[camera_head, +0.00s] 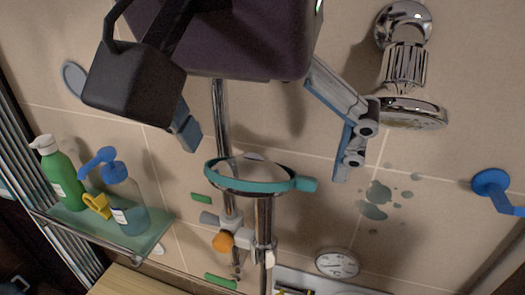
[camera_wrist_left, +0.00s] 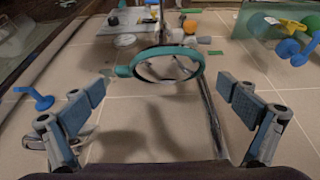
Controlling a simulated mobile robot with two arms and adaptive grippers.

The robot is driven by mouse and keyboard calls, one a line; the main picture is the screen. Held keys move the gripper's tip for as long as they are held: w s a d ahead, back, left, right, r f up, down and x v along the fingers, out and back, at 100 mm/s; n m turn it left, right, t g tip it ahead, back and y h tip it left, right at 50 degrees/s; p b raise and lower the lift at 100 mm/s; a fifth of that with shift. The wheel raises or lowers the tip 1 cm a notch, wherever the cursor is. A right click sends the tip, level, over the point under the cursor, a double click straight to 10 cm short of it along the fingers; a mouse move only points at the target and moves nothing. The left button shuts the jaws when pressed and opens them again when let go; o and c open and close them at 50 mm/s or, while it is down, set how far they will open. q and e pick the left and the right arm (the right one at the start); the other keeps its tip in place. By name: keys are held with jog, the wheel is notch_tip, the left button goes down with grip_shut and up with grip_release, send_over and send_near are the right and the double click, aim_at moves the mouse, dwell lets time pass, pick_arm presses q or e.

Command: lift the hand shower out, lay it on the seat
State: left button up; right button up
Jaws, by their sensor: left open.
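The hand shower has a round head with a teal rim (camera_head: 222,181) and a chrome handle (camera_head: 264,222). It stands at a holder with an orange knob (camera_head: 223,242) on a chrome rail (camera_head: 220,105); the exact contact is hard to see. The teal head also shows in the left wrist view (camera_wrist_left: 124,71). My left gripper (camera_head: 265,153) is open, its two fingers spread on either side of the shower head, apart from it. The gap also shows in the left wrist view (camera_wrist_left: 162,88). A pale wooden surface (camera_head: 125,282), possibly the seat, is partly visible at the lower left.
A glass shelf (camera_head: 130,240) at left holds a green pump bottle (camera_head: 60,172), a clear spray bottle with a blue top (camera_head: 127,205) and a yellow item (camera_head: 97,204). A chrome fixture (camera_head: 404,68) and a blue hook (camera_head: 492,184) are on the right. Chrome bars (camera_head: 22,140) run along the left.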

pick_arm(q)
jog(key=shift+w+f, duration=0.1)
jog(key=shift+f, duration=0.3)
jog(key=shift+d, duration=0.15)
jog(key=c, duration=0.5)
jog(key=shift+c, duration=1.2)
jog(key=c, duration=1.4)
jog(key=shift+c, duration=0.2)
pick_arm(e)
jog(key=shift+s+d+r, duration=0.1)
jog(key=shift+s+r, duration=0.05)
jog(key=shift+s, duration=0.1)
